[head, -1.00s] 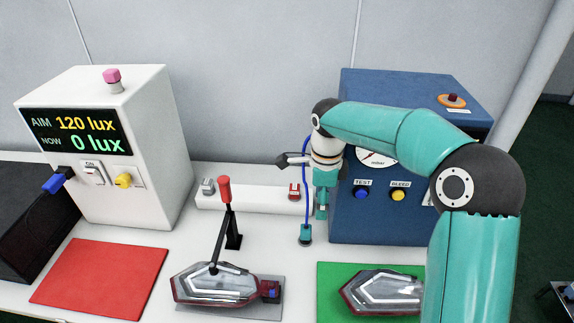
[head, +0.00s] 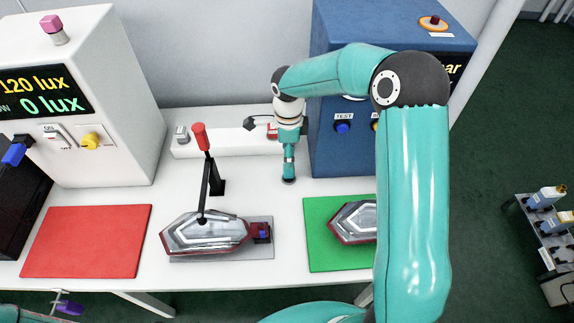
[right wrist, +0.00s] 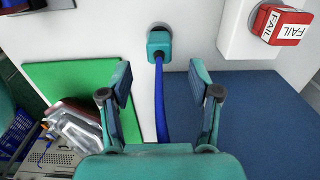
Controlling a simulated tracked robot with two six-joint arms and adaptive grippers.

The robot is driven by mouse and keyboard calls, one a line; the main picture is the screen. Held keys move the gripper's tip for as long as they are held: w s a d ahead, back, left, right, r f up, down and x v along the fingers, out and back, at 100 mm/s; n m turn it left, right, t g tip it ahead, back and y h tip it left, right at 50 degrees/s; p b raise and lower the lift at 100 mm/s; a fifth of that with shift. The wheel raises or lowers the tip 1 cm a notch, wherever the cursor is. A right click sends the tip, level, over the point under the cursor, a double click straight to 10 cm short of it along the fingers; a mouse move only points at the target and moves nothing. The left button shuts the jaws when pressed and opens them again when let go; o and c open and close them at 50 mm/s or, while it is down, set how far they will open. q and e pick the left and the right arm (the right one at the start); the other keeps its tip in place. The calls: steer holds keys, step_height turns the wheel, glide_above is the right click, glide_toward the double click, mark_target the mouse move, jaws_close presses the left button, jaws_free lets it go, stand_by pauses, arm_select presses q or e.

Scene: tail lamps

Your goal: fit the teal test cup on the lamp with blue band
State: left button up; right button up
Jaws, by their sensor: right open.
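The teal test cup (right wrist: 159,42) is at the top middle of the right wrist view, upright on the white table, with a blue hose running from it. My right gripper (right wrist: 160,78) is open, with the hose between its fingers and the cup just beyond the fingertips. In the head view my right gripper (head: 288,160) points down near the table in front of the blue cabinet; the cup is hard to tell apart there. The lamp with blue band (head: 205,234), clear with dark red edges, lies on a grey plate under a black clamp arm. My left gripper is not in view.
A red-handled clamp (head: 200,138) stands behind the lamp. A red mat (head: 85,240) is empty at left. A green mat (head: 318,250) holds another lamp (head: 355,220), partly hidden by my arm. The blue cabinet (head: 335,165) stands behind. A red FAIL stamp (right wrist: 285,25) sits on a white block.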

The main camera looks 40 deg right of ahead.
mark_target(289, 172)
step_height(289, 172, down, 7)
steer(key=shift+r+p, duration=0.2)
steer(key=shift+p, duration=0.25)
steer(key=shift+r, duration=0.1)
jaws_close()
stand_by(0.3)
